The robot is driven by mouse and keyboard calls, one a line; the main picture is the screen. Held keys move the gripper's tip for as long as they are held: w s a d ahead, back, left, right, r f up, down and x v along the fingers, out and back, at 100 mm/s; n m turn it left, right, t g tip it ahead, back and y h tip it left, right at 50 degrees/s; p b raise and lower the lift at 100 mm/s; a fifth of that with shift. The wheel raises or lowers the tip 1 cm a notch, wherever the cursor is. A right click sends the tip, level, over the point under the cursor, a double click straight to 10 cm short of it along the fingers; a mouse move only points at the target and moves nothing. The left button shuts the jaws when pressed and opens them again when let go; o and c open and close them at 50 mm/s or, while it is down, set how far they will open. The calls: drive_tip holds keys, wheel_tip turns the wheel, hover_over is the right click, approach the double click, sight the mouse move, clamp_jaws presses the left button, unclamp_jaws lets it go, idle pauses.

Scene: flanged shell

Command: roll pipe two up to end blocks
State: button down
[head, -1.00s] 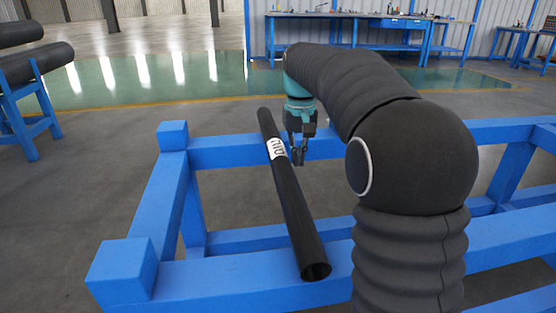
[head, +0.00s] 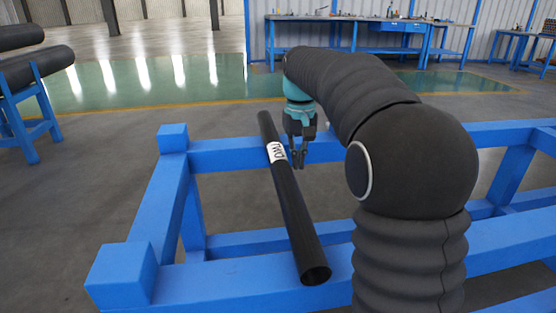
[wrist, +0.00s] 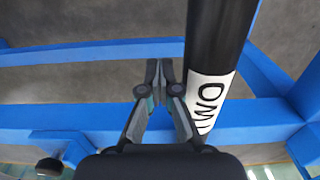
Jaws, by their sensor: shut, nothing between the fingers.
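Pipe two is a black pipe (head: 293,215) with a white label reading TWO. It lies across the two blue rails of the rack, apart from the end blocks at the left. The far end block (head: 173,138) and near end block (head: 122,275) stand on the rails' left ends. My gripper (head: 299,166) is shut and empty, just right of the pipe near its label. In the wrist view my gripper (wrist: 160,68) points down beside the pipe (wrist: 220,35); whether it touches the pipe I cannot tell.
The near rail (head: 215,281) and far rail (head: 225,153) are bare between the pipe and the end blocks. A blue stand (head: 38,115) with dark pipes is at the far left. Workbenches (head: 350,40) stand along the back wall.

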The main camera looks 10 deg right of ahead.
drive_tip(key=shift+a, duration=0.15)
drive_tip(key=shift+a+p, duration=4.15)
drive_tip(key=shift+a, duration=7.15)
drive_tip(key=d+r+p, duration=0.3)
drive_tip(key=r+p, duration=0.1)
drive_tip(key=r, duration=0.5)
drive_tip(key=shift+p, duration=0.3)
